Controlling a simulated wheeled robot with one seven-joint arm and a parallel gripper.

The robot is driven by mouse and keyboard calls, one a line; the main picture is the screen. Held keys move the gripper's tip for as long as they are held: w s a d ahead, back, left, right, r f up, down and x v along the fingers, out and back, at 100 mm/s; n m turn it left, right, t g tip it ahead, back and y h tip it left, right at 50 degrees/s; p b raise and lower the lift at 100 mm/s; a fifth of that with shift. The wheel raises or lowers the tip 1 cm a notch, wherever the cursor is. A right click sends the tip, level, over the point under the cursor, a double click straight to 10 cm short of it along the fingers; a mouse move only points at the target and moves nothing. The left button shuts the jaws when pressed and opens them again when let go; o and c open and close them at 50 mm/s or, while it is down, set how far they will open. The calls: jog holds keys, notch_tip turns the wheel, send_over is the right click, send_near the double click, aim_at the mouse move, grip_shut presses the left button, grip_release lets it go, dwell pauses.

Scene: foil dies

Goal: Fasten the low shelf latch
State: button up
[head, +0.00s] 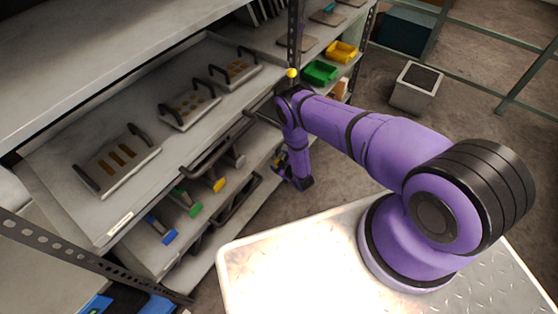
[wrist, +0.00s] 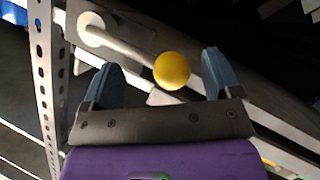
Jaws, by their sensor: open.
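In the wrist view a yellow ball knob (wrist: 172,70) shows between the blue fingers of my gripper (wrist: 163,62). The fingers are apart, with gaps on both sides of the knob. A pale bar (wrist: 128,47) runs from a round disc (wrist: 91,29) towards the knob; it looks like the latch lever. In the head view my arm bends down beside the shelving, and its end is low near the front edge, with the fingers mostly hidden. A yellow ball (head: 292,73) shows higher at the post; I cannot tell whether it is the same knob.
A perforated post (wrist: 45,80) stands left of my gripper in the wrist view. In the head view, dies with handles (head: 116,163) lie on a shelf, above blue, green and yellow tabs (head: 195,209). A grey bin (head: 415,88) stands on open floor.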

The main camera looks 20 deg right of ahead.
jog(key=shift+w+a+f, duration=0.1)
jog(key=shift+w, duration=0.25)
jog(key=shift+c, duration=0.4)
jog(key=shift+s, duration=0.1)
jog(key=c, duration=1.2)
jog(key=shift+d+r+m+g+y, duration=0.2)
jog(key=shift+r+m+g, duration=0.1)
jog(key=shift+r+m, duration=0.2)
jog(key=shift+d+r+m+g+y, duration=0.1)
jog(key=shift+r+m+g+y, duration=0.15)
jog(key=shift+r+m, duration=0.2)
jog(key=shift+f, duration=0.1)
jog(key=o, duration=1.3)
jog(key=shift+d, duration=0.1)
